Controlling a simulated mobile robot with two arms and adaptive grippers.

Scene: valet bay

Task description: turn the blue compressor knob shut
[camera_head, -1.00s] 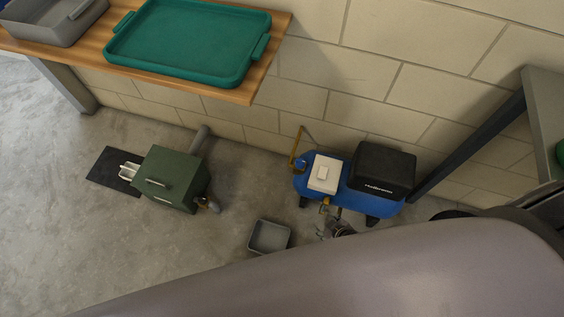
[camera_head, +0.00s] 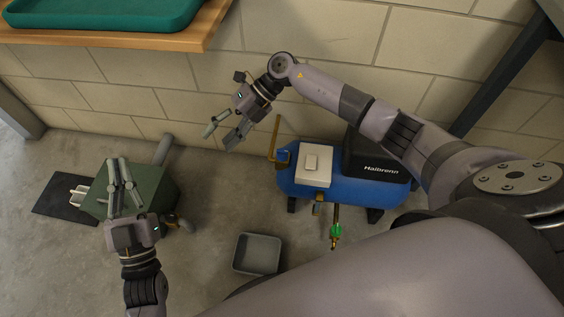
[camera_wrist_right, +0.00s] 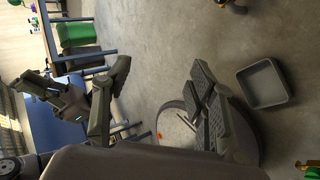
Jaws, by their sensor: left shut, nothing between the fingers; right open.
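The blue compressor (camera_head: 345,190) stands on the floor by the wall in the head view. A brass valve with a green knob (camera_head: 335,231) hangs from its front side; whether it is open or shut I cannot tell. My right gripper (camera_head: 218,132) is open and empty, up and left of the compressor, apart from the knob. Its fingers also show in the right wrist view (camera_wrist_right: 205,95). My left gripper (camera_head: 118,165) is shut and empty, in front of the green box, well left of the knob.
A green metal box (camera_head: 155,190) with a brass fitting stands at the left, beside a black mat (camera_head: 55,195). A grey bin (camera_head: 257,254) sits on the floor between box and compressor. A wooden shelf (camera_head: 190,40) with a teal tray (camera_head: 100,22) overhangs the upper left.

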